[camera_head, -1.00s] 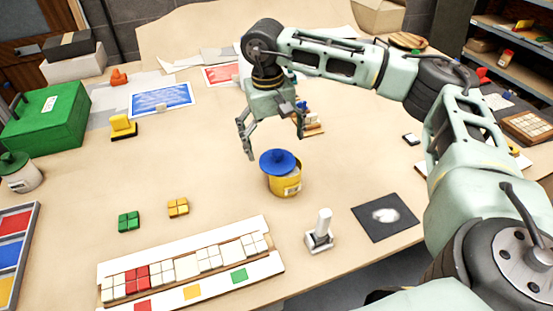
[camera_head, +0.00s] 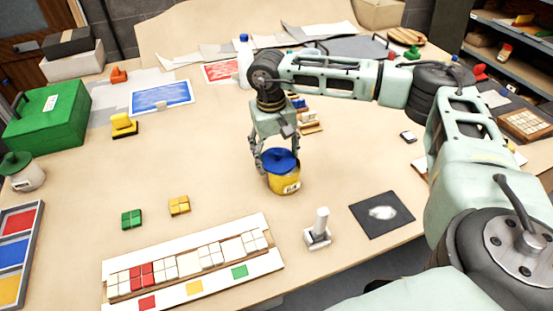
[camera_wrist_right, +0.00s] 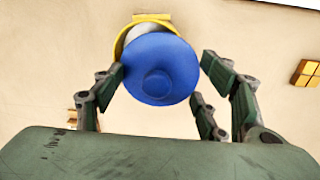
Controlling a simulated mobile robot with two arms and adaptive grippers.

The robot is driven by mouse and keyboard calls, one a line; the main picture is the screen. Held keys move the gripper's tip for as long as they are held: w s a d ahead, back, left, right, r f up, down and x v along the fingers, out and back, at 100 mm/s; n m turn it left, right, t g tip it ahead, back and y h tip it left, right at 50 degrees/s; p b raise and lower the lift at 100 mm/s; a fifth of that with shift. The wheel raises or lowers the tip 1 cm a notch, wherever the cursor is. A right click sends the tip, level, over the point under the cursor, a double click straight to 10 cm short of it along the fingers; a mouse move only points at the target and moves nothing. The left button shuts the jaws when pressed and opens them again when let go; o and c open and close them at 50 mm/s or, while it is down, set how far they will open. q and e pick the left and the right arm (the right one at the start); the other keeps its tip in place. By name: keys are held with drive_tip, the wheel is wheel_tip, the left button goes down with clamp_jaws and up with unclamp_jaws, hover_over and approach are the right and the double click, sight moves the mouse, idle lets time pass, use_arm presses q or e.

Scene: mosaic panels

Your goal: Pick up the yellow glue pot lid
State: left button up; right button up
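The yellow glue pot (camera_head: 286,184) stands upright on the table with a label on its front. Its round blue lid (camera_head: 280,160) is on top. In the right wrist view the lid (camera_wrist_right: 158,72), with a raised knob, covers most of the pot, and the pot's yellow rim (camera_wrist_right: 152,18) shows behind it. My right gripper (camera_head: 276,162) is lowered over the pot. My left gripper is not in view.
A white-handled stamp (camera_head: 319,226) and a dark square sheet (camera_head: 382,214) lie front right. A white bottle (camera_head: 244,60) stands behind my right arm. Table around the pot is clear.

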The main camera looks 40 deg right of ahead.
drive_tip(key=shift+s, duration=0.1)
drive_tip(key=c, duration=0.7)
drive_tip(key=shift+c, duration=0.6)
drive_tip(key=shift+s, duration=0.1)
drive_tip(key=shift+c, duration=0.4)
